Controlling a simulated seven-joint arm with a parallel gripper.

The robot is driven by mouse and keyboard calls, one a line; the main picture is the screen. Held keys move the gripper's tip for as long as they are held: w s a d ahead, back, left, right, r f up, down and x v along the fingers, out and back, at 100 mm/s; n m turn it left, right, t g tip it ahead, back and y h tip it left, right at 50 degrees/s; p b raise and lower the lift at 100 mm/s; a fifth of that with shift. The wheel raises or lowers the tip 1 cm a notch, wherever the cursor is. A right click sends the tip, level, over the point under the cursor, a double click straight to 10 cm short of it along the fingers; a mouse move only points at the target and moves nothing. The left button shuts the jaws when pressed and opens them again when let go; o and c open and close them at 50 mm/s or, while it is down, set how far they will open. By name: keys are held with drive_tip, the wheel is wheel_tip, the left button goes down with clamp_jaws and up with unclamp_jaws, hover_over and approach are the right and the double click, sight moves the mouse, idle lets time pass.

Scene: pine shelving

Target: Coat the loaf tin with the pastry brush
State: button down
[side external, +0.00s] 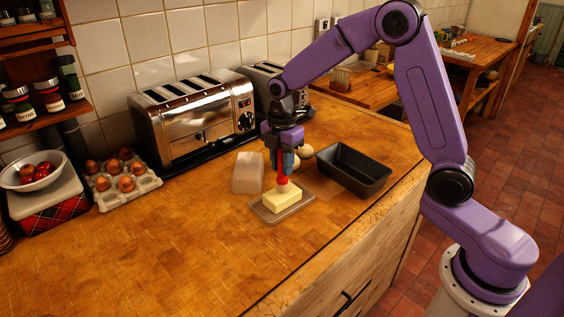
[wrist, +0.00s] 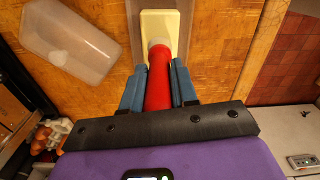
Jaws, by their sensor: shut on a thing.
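My gripper (side external: 283,160) is shut on the red handle of the pastry brush (side external: 282,179), which points down. In the wrist view, the brush (wrist: 160,80) sits between my two blue fingers (wrist: 156,78). Its pale head meets the yellow butter block (side external: 284,197) and appears to touch it; the exact contact is hard to see. The butter (wrist: 158,23) lies on a flat dish (side external: 265,212). The dark loaf tin (side external: 353,172) stands open on the counter, right of the butter and apart from the brush. The tin is not in the wrist view.
A translucent box (side external: 247,173) stands left of the butter; it also shows in the wrist view (wrist: 70,42). A chrome toaster (side external: 195,117), egg tray (side external: 123,183) and bowl (side external: 33,172) line the wall. The counter's front left is clear; its edge runs right of the dish.

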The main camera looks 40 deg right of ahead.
drive_tip(key=shift+f, duration=0.65)
idle(1.5)
drive_tip(key=shift+r, duration=3.55)
